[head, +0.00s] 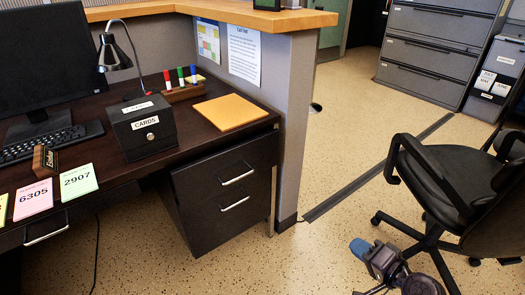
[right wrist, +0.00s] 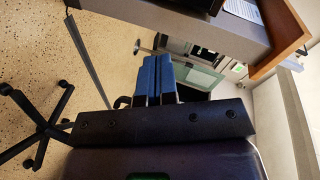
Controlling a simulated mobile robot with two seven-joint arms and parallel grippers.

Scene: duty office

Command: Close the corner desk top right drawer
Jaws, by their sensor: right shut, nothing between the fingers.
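The corner desk (head: 110,165) has a dark pedestal on its right side with two drawers. The top right drawer (head: 205,178) has a silver bar handle (head: 238,177). Its front looks nearly in line with the drawer below; I cannot tell whether a small gap remains. My right gripper (head: 360,248) is low over the floor, right of the pedestal and apart from it. Its blue fingers (right wrist: 158,80) are shut together and empty in the right wrist view. The drawer is not clearly visible in that view. My left gripper is not in view.
The lower drawer (head: 215,222) sits beneath. A partition (head: 296,130) stands right of the pedestal. A black office chair (head: 435,180) is right of my gripper. A card box (head: 142,128) and an orange envelope (head: 230,111) lie on the desk.

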